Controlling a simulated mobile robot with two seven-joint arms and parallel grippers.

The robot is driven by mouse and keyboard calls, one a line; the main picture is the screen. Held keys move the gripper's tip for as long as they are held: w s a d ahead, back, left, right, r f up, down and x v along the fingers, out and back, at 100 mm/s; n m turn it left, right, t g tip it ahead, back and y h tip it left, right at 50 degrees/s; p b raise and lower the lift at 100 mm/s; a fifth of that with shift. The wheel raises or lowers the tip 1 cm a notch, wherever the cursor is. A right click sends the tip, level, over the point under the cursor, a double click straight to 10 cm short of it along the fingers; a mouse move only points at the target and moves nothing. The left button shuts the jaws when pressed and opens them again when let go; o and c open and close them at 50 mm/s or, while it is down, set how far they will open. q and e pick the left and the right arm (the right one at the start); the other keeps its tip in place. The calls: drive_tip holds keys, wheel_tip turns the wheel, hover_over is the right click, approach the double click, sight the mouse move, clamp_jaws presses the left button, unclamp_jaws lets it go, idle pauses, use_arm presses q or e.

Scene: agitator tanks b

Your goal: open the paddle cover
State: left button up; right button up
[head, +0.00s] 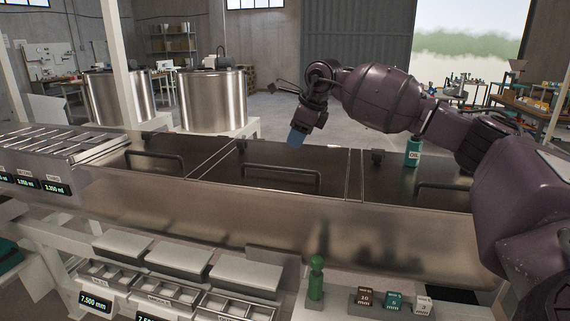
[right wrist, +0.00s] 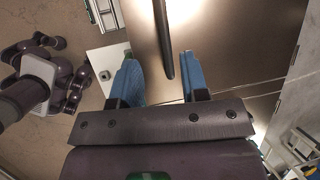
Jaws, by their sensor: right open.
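Three dark flat covers with black bar handles lie closed on the long metal tank unit: a left cover (head: 130,157), a middle cover (head: 262,152) and a right cover (head: 385,185). I cannot tell which one is called the paddle cover. My right gripper (head: 297,139) is above the far part of the middle cover, behind its handle (head: 282,169). In the right wrist view, its blue fingers (right wrist: 162,78) are apart and empty. A dark bar handle (right wrist: 164,40) shows beyond the fingertips, roughly in line with the gap. My left gripper is not in view.
A teal oil bottle (head: 413,152) stands by the right cover's far edge. In front are lidded trays (head: 180,258), a green peg-like piece (head: 316,278) and small labelled blocks (head: 393,301). Round metal tanks (head: 212,100) stand behind. Air above the left cover is free.

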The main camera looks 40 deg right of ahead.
sight(285, 168)
drive_tip(key=x, duration=1)
drive_tip(key=shift+w+d+f, duration=0.15)
drive_tip(key=shift+f, duration=0.1)
clamp_jaws()
